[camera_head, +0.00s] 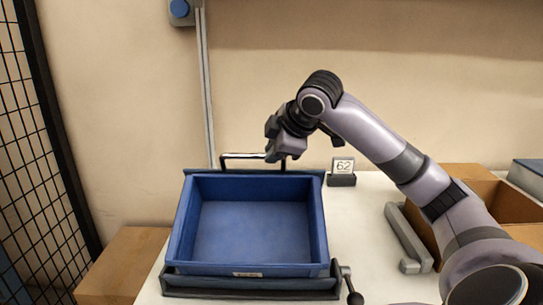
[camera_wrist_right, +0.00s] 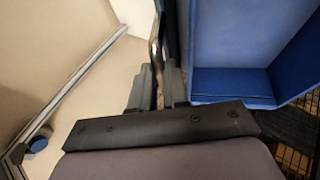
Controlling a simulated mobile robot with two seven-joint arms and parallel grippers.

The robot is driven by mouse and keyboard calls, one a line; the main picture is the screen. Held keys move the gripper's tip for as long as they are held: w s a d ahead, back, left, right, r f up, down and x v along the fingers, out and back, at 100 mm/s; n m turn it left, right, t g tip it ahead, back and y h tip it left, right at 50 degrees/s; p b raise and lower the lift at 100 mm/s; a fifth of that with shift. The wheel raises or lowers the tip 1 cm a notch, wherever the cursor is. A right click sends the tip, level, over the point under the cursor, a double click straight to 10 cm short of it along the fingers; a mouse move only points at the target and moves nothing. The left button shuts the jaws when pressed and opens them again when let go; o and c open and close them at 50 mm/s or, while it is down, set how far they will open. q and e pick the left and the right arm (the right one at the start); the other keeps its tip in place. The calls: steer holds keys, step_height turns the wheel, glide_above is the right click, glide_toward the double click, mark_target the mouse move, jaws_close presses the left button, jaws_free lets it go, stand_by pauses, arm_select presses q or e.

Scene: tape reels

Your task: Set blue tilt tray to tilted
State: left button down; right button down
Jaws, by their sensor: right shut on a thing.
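The blue tilt tray (camera_head: 262,269) is an empty open box on a dark grey base (camera_head: 240,286) at the front of the white table. I cannot tell the tray's exact tilt. My left gripper is not in view.
A small stand marked 52 (camera_head: 342,172) is right of the tray. A grey bar handle (camera_head: 408,240) and an open cardboard box (camera_head: 520,205) are farther right. A crank with a black knob (camera_head: 355,297) is at the base's front right. A mesh fence (camera_head: 45,170) stands left.

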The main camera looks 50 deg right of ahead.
steer(key=shift+a, duration=0.15)
steer(key=c, duration=1.1)
jaws_free()
steer(key=shift+s+r, duration=0.1)
steer(key=shift+s, duration=0.05)
steer(key=v, duration=0.7)
steer(key=shift+s, duration=0.1)
steer(key=shift+a, duration=0.15)
